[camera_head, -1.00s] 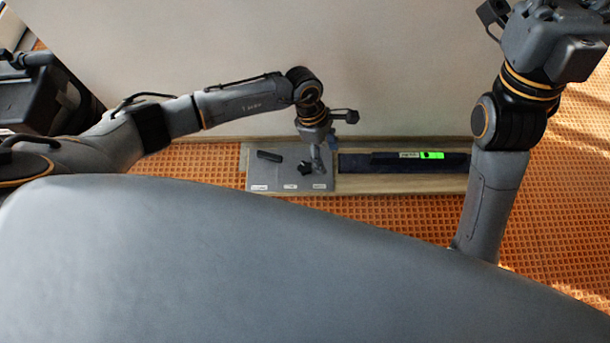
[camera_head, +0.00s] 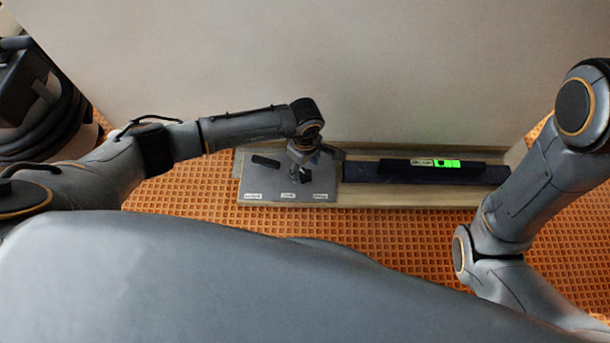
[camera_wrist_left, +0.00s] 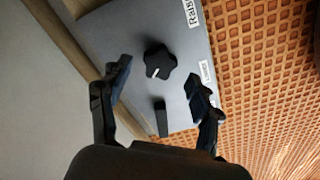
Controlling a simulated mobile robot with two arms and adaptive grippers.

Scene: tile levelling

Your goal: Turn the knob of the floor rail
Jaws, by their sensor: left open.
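The black star-shaped knob (camera_wrist_left: 159,62) with a pale mark sits on the grey plate (camera_wrist_left: 120,35) of the floor rail. In the head view the plate (camera_head: 255,185) shows, with the knob (camera_head: 304,176) partly hidden under my left gripper (camera_head: 301,163). In the left wrist view my left gripper (camera_wrist_left: 157,88) is open, its two dark fingers apart, with the knob just beyond and between the fingertips. I see no contact. A black bar-shaped handle (camera_wrist_left: 161,117) on the plate shows between the fingers. My right gripper is outside the frames.
A dark rail (camera_head: 360,172) on a wooden base (camera_head: 400,195) runs right of the plate, carrying a black device with a green display (camera_head: 447,163). A pale wall (camera_head: 300,60) stands close behind. Dark equipment (camera_head: 35,110) is at the far left. The orange floor (camera_head: 370,230) in front is clear.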

